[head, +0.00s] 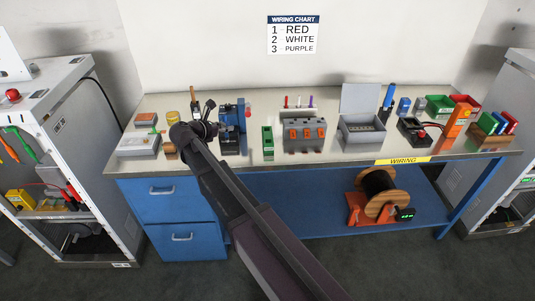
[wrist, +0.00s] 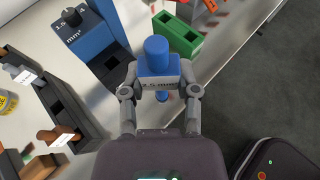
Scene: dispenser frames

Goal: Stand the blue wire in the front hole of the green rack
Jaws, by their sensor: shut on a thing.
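In the wrist view my gripper (wrist: 160,72) is shut on the blue wire (wrist: 156,48), a short thick blue cylinder with a wider blue block labelled in mm². Its lower tip shows between the fingers. The green rack (wrist: 186,44) lies just beyond it, to the upper right, with two dark holes that look empty. The wire is apart from the rack in this picture. In the head view the green rack (head: 268,146) stands near the bench's front edge, right of my arm's end. The held wire cannot be made out there.
A blue dispenser (wrist: 92,38) with a dark knob stands left of the wire. Dark frames (wrist: 65,115) with labels and brown pieces lie further left. In the head view a grey box with orange switches (head: 305,136) stands right of the rack. The bench's front edge is close.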

